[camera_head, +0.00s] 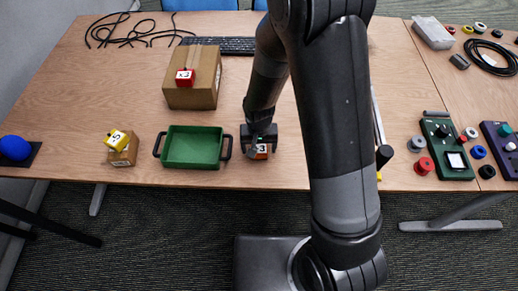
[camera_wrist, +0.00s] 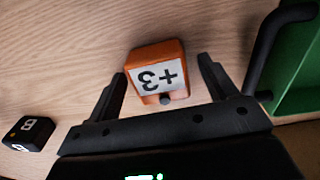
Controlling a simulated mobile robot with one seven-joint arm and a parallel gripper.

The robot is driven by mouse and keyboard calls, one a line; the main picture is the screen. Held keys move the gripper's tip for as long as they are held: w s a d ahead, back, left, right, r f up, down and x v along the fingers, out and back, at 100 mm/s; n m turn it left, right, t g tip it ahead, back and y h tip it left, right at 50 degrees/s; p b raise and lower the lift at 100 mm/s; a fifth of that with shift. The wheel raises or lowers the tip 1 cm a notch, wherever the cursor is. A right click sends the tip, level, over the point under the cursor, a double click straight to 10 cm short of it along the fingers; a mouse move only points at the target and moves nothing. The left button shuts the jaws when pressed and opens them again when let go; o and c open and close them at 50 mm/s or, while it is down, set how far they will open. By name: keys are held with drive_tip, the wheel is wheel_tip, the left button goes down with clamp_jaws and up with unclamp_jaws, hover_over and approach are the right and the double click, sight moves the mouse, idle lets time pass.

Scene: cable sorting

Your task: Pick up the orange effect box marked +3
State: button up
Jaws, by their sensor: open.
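The orange effect box (camera_wrist: 157,72) marked +3 lies on the table, between the two fingers of my gripper (camera_wrist: 163,85) in the wrist view. Its white label faces the camera and reads upside down there. The fingers stand apart, with a gap seen on each side of the box. In the head view the orange box (camera_head: 260,151) is near the front table edge, just right of the green tray, partly hidden under my gripper (camera_head: 259,145).
The green tray (camera_head: 166,161) with dark handles sits close at left; its handle also shows in the wrist view. A small black box (camera_wrist: 28,132) lies nearby. A cardboard box (camera_head: 192,95) carries a red box (camera_head: 185,78). A yellow box (camera_head: 115,139) rests on a small cardboard block.

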drive_tip(key=shift+c, duration=0.6)
drive_tip(key=c, duration=1)
drive_tip(key=shift+r, duration=0.2)
